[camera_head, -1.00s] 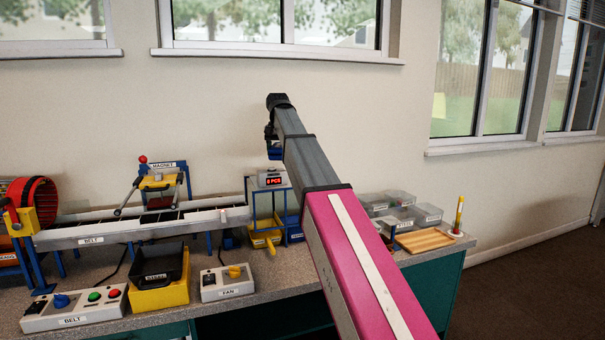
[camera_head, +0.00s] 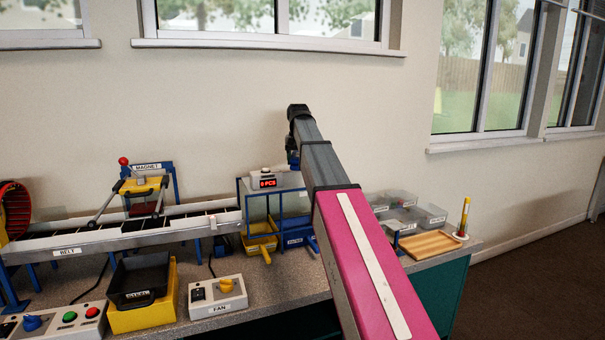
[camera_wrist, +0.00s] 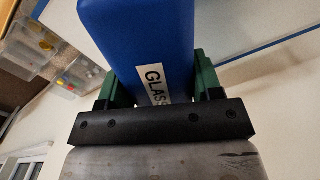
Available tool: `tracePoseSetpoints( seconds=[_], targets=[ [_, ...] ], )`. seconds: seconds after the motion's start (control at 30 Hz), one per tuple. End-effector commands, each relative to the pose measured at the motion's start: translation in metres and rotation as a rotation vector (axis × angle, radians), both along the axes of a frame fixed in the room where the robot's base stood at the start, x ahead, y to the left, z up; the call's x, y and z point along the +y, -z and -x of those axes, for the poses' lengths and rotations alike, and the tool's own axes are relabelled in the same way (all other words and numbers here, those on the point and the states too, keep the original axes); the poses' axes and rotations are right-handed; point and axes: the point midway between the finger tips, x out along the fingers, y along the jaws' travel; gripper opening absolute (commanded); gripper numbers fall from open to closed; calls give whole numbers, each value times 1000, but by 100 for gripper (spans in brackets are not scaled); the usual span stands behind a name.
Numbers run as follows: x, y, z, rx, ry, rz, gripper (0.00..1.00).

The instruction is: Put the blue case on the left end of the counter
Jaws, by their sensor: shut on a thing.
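My gripper (camera_wrist: 160,92) is shut on a blue case (camera_wrist: 140,35) with a white GLASS label, its green fingers on either side of it in the wrist view. In the head view, a small part of the blue case (camera_head: 293,160) shows beneath the end of my arm, above the counter's back. The arm hides most of the gripper there. The grey counter (camera_head: 283,285) runs across the head view. Its left end is outside the picture.
A conveyor belt (camera_head: 110,238), a magnet stand (camera_head: 147,185) and a red drum (camera_head: 12,208) fill the left and middle. A black tray (camera_head: 138,282) and fan switch box (camera_head: 216,295) stand in front. Clear bins (camera_head: 432,215) and a wooden tray (camera_head: 430,245) are at the right.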

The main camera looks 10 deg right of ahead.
Motion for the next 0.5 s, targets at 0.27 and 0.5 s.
tracePoseSetpoints(
  seconds=[0.27,0.5],
  targets=[
    [-18,13,1,0,-1,0,33],
    [-17,43,2,1,-1,0,33]
  ],
)
